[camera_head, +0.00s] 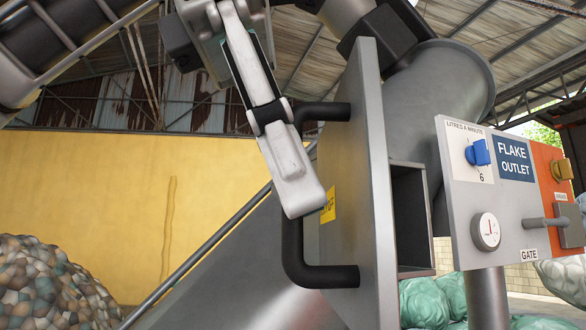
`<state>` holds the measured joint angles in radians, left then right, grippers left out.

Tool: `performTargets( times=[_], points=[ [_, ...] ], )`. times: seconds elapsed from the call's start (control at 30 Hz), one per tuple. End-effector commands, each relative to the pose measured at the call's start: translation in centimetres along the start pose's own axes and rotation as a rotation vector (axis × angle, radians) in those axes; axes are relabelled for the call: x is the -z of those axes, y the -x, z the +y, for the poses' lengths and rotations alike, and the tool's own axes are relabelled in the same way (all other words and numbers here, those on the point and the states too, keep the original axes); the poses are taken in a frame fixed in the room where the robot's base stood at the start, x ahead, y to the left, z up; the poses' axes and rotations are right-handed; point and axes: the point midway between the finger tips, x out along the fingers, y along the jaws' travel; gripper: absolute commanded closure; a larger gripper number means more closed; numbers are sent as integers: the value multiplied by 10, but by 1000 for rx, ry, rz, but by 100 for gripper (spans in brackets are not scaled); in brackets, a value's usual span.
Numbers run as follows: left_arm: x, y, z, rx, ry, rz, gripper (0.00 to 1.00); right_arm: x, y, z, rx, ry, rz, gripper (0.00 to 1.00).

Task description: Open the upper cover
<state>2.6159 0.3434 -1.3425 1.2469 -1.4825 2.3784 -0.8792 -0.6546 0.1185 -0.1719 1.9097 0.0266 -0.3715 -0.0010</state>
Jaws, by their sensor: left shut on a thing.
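The upper cover (362,190) is a flat grey plate seen at a steep angle in the head view. It stands upright and swung away from a square box opening (410,218), whose dark inside shows to its right. A black bar handle (293,250) is fixed to the cover's left face. My left gripper (298,190) comes down from the top and is shut on the upright bar of the handle. Its finger hides the middle of the bar and part of a yellow label (328,205). My right gripper is not in view.
A control panel (515,195) with a blue knob (478,153), a gauge (486,231) and a gate lever (545,222) stands close on the right. A wide grey duct (450,85) rises behind the cover. A sloped grey chute (225,275) lies below left. Several green bags (425,302) lie behind.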

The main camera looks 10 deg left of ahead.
Motion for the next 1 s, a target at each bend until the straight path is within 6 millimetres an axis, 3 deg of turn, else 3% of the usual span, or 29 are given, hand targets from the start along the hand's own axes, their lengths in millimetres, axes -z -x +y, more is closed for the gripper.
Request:
performTargets(
  times=[0.17,0.2,0.23,0.27,0.67,1.0],
  points=[
    [0,0,0,0,1,0,100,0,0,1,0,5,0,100],
    [0,0,0,0,1,0,83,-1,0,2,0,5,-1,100],
    [0,0,0,0,1,0,75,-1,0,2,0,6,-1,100],
    [0,0,0,0,1,0,74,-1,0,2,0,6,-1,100],
    [0,4,0,-1,0,-1,74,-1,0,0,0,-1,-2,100],
    [-1,48,0,-4,4,-1,74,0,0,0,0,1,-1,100]
  ],
)
